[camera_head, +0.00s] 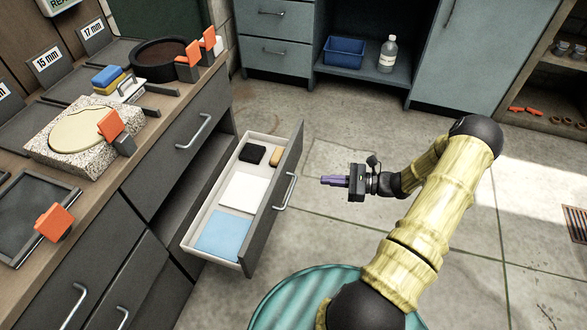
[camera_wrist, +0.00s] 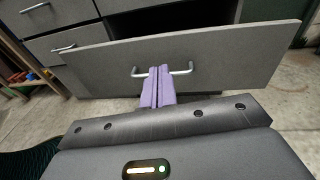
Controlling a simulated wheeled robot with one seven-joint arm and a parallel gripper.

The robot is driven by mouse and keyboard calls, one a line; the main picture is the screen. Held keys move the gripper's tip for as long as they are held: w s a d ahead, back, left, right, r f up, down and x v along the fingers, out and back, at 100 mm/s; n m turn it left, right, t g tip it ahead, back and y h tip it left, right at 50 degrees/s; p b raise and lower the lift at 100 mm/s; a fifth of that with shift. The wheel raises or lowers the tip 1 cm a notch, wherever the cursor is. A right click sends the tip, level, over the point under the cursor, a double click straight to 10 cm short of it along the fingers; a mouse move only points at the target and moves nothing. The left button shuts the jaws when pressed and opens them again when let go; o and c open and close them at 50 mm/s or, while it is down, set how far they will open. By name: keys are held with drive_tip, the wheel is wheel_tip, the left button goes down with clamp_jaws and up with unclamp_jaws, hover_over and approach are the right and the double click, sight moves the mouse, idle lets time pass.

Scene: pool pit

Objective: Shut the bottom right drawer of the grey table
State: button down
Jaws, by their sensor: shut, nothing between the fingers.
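The bottom right drawer (camera_head: 287,215) of the grey table (camera_head: 140,180) stands pulled well out. It holds a black block, a tan block, a white sheet and a blue sheet. Its grey front with a metal handle (camera_head: 286,191) faces my gripper (camera_head: 334,181), which is a little to the right of it in the head view. My gripper is shut, its purple fingers together and empty, pointing at the drawer front. In the wrist view the drawer front (camera_wrist: 220,62) spans the picture, and the fingertips (camera_wrist: 159,72) overlap the middle of the handle; I cannot tell whether they touch it.
Above the drawer is a dark open gap under a shut upper drawer (camera_head: 185,150). The tabletop holds a stone slab (camera_head: 60,155), orange clamps and a black round pan (camera_head: 160,62). A blue-grey cabinet (camera_head: 455,60) stands behind. The tiled floor around the drawer is clear.

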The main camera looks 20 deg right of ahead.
sight(284, 165)
drive_tip(key=d, duration=0.1)
drive_tip(key=m+t, duration=0.1)
drive_tip(key=d+f+m+t, duration=0.1)
drive_tip(key=shift+w+d, duration=0.3)
drive_tip(key=b+x, duration=0.4)
drive_tip(key=x, duration=1)
drive_tip(key=shift+w+r, duration=0.1)
drive_tip(key=shift+w, duration=0.1)
